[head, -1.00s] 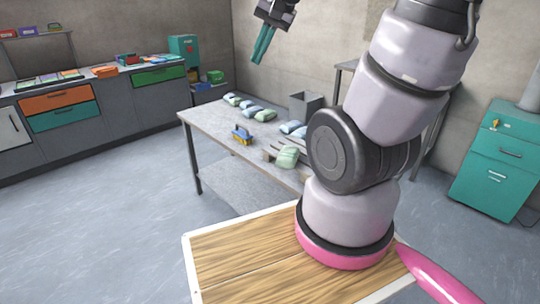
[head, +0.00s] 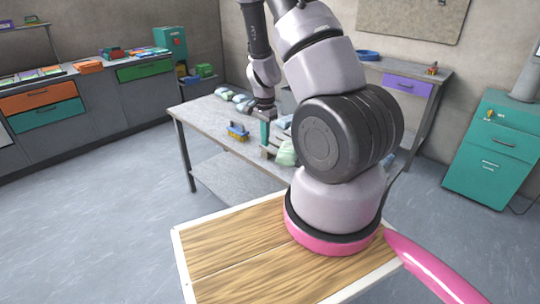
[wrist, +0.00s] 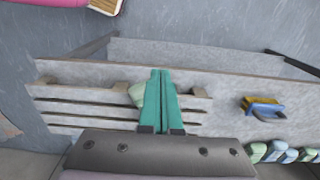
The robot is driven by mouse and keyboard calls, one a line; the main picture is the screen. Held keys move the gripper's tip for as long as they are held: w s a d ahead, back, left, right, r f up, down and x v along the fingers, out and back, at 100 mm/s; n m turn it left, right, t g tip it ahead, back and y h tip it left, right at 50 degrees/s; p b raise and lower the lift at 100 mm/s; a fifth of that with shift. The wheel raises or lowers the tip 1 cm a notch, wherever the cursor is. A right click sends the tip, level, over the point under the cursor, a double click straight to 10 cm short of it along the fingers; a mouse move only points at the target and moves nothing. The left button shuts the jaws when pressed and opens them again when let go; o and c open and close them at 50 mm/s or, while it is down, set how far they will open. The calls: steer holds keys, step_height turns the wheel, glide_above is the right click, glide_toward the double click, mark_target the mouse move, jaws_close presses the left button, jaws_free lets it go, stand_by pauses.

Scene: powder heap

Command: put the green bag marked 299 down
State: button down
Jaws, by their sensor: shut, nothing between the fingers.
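A pale green bag (head: 286,153) lies on a slatted wooden pallet (wrist: 90,105) on the grey table. In the head view my arm hides part of it. In the wrist view the bag (wrist: 135,95) shows only as a small patch beside and behind my fingers. No number on it can be read. My gripper (head: 265,138) points down over the pallet, close beside the bag. Its teal fingers (wrist: 160,78) are together and hold nothing. Whether they touch the bag or pallet I cannot tell.
A blue and yellow object (head: 237,132) sits on the table (head: 195,120) left of the pallet. Several pale green and blue bags (head: 240,102) lie along the table's back. A teal cabinet (head: 492,150) stands at the right. The table's front left is clear.

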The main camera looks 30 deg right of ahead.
mark_target(289, 147)
steer(key=w+d+f, duration=0.1)
steer(key=d+f, duration=0.3)
steer(key=f, duration=0.6)
steer(key=shift+w, duration=0.2)
steer(key=w+d, duration=0.1)
steer(key=d, duration=0.2)
steer(key=w+d, duration=0.1)
steer(key=d, duration=0.1)
steer(key=w+d, duration=0.1)
steer(key=d, duration=0.2)
steer(key=shift+d, duration=0.3)
